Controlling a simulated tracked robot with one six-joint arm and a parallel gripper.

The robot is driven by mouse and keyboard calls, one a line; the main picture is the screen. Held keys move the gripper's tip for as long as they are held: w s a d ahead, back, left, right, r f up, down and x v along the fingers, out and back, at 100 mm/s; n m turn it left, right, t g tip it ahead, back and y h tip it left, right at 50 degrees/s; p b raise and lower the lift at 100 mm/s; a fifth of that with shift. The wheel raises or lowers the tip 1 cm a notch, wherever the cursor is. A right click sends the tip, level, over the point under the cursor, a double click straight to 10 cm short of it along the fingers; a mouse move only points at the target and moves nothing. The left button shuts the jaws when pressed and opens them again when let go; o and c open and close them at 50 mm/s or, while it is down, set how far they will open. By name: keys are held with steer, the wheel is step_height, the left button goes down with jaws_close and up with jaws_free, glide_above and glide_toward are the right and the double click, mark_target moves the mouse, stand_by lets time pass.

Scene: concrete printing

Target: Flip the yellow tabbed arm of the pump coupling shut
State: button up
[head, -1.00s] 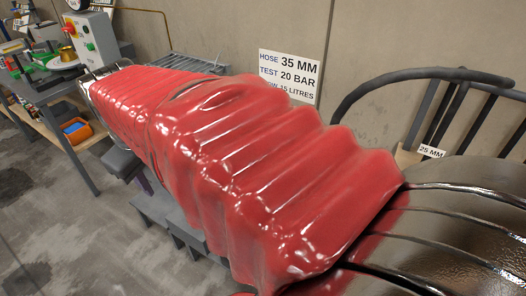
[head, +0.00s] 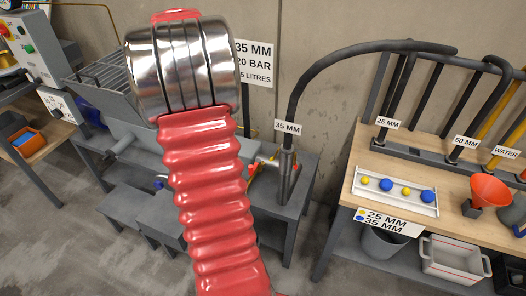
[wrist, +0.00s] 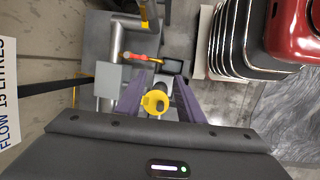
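The pump coupling shows in the head view beside the upright grey hose end (head: 287,178) tagged 35 MM. A yellow part (head: 252,172) and small red parts sit there, partly hidden by my red-sleeved arm. In the wrist view a yellow tab with a round hole (wrist: 155,103) shows between the purple fingers of my gripper (wrist: 160,80). The fingers are apart. I cannot tell whether either finger touches the tab. A red-orange lever (wrist: 137,56) and another yellow piece (wrist: 144,18) lie beyond the fingers. My gripper is hidden in the head view.
A wooden bench (head: 352,160) on the right holds a white tray (head: 397,195) with blue and yellow balls and an orange funnel (head: 490,190). Several hoses hang behind it. A grey bucket (head: 384,243) and white crate (head: 452,260) stand below.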

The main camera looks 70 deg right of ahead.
mark_target(271, 158)
steer(key=s+d+f+g+y, duration=0.1)
steer(key=s+d+f, duration=0.3)
steer(key=s+d, duration=0.3)
steer(key=shift+s+d, duration=0.15)
steer(key=shift+s, duration=0.3)
steer(key=shift+f, duration=0.15)
steer(key=x, duration=1.3)
steer(key=shift+s+f, duration=0.2)
steer(key=shift+s, duration=0.1)
steer(key=shift+c, duration=0.3)
jaws_close()
